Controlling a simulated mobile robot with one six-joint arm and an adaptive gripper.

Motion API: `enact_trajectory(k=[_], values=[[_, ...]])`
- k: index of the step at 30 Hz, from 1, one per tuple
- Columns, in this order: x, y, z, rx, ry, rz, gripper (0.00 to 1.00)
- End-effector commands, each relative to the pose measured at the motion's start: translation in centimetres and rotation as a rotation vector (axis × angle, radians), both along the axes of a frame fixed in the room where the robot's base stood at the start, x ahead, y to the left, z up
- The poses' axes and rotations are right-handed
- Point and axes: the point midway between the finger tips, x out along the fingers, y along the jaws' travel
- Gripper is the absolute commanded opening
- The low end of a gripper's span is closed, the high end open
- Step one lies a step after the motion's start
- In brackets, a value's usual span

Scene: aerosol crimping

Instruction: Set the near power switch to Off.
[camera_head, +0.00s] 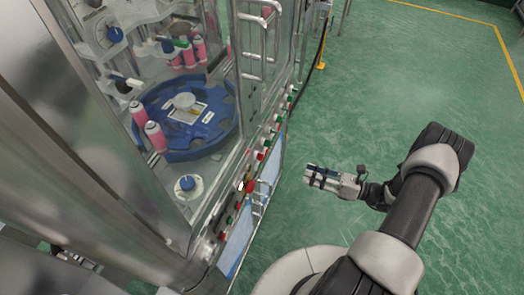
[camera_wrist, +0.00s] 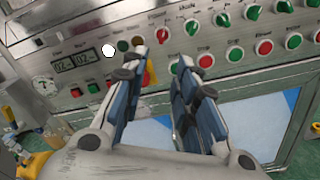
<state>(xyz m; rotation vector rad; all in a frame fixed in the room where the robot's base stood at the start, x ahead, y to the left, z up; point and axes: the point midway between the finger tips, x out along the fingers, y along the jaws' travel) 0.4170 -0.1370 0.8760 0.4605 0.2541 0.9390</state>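The control panel (camera_head: 236,202) runs along the lower edge of the glass machine and fills the upper part of the wrist view (camera_wrist: 225,68). A red and yellow switch (camera_wrist: 149,73) shows in the wrist view, partly hidden behind my left finger; I cannot read its setting. It may be the near power switch, but no legible label confirms this. My gripper (camera_head: 310,176) is out over the green floor, right of the panel and apart from it. In the wrist view my gripper (camera_wrist: 165,60) is open and empty, its two fingers spread towards the panel.
Behind glass are pink cans (camera_head: 155,135) and a blue turntable (camera_head: 185,140). Floor at right is clear.

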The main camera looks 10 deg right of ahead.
Motion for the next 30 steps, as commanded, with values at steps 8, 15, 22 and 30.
enact_trajectory(k=[8,15,22,30], values=[[1.1,1.6,-0.6,0.023,0.009,-0.019,0.28],[4.0,5.8,-0.6,0.021,0.009,-0.016,0.28],[6.9,9.9,-0.6,0.02,0.009,-0.015,0.28],[9.4,13.1,-0.6,0.019,0.008,-0.018,0.28]])
